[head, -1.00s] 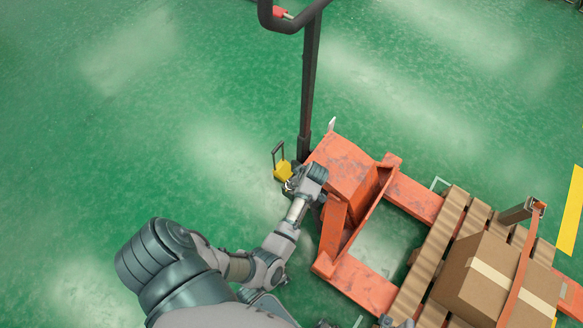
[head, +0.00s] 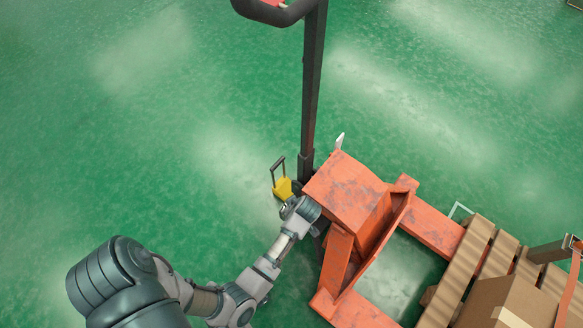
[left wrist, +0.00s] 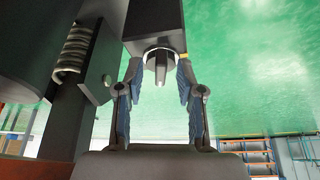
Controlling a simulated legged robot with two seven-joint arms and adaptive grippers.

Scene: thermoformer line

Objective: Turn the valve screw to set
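The valve screw (left wrist: 160,68) shows in the left wrist view as a grey stub with a slim tip. It sticks out of a light ring at the end of a dark block (left wrist: 152,22). My left gripper (left wrist: 159,78) has its two blue-padded fingers apart, one on each side of the screw. Gaps show between the pads and the stub. In the head view my left wrist (head: 300,208) is at the base of the orange pallet jack (head: 350,190), beside its dark handle post (head: 313,90); fingers and screw are hidden there. My right gripper is out of view.
A coil spring (left wrist: 75,52) and dark metal parts stand close on the left in the wrist view. A yellow piece (head: 284,188) with a black handle is near my wrist. A wooden pallet (head: 457,270) with a cardboard box (head: 500,305) lies right. Green floor is clear at left.

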